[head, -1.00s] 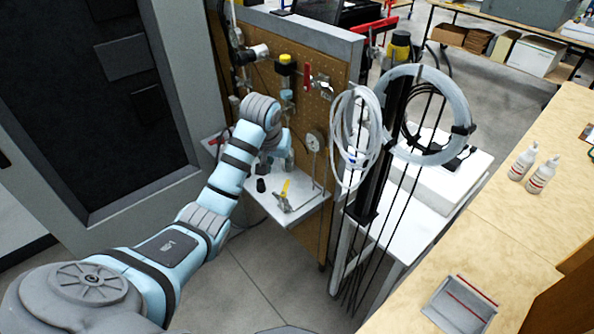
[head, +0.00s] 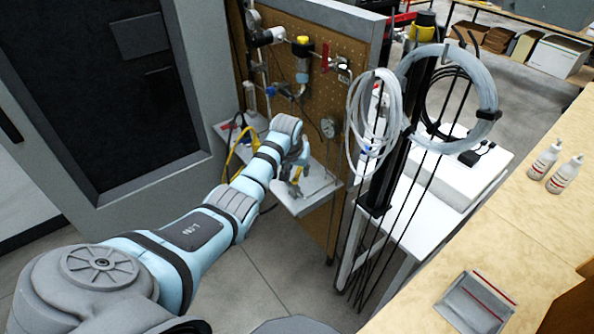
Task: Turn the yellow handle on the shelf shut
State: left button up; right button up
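The small white shelf (head: 306,204) juts out from the pegboard, low at the centre of the head view. The yellow handle (head: 294,188) shows only as a small yellow bit on this shelf, mostly hidden by my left gripper. My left gripper (head: 296,172) points down just over the handle. Its fingers are small and partly covered by my own wrist, so I cannot tell whether they are open or shut, or whether they touch the handle. My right gripper is out of view.
The pegboard (head: 345,92) behind the shelf carries valves and a round gauge (head: 328,127). Coiled clear tubing (head: 488,112) hangs on a black stand right of the shelf. A yellow cable (head: 232,152) lies to the left. A wooden bench (head: 520,215) fills the right side.

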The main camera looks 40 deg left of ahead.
pick_arm(q)
grip_shut()
jog(key=shift+d+r+m+h+p, duration=0.15)
jog(key=shift+m+h+p, duration=0.15)
jog(key=shift+m+p, duration=0.3)
jog(key=shift+w+d+m+p, duration=0.15)
jog(key=shift+m+p, duration=0.25)
jog(key=shift+m, duration=0.3)
jog(key=shift+d+m+h, duration=0.15)
jog(key=shift+m+h, duration=0.55)
jog(key=shift+m, duration=0.4)
jog(key=shift+d+m+h, duration=0.3)
jog(key=shift+m+h, duration=0.1)
jog(key=shift+m, duration=0.8)
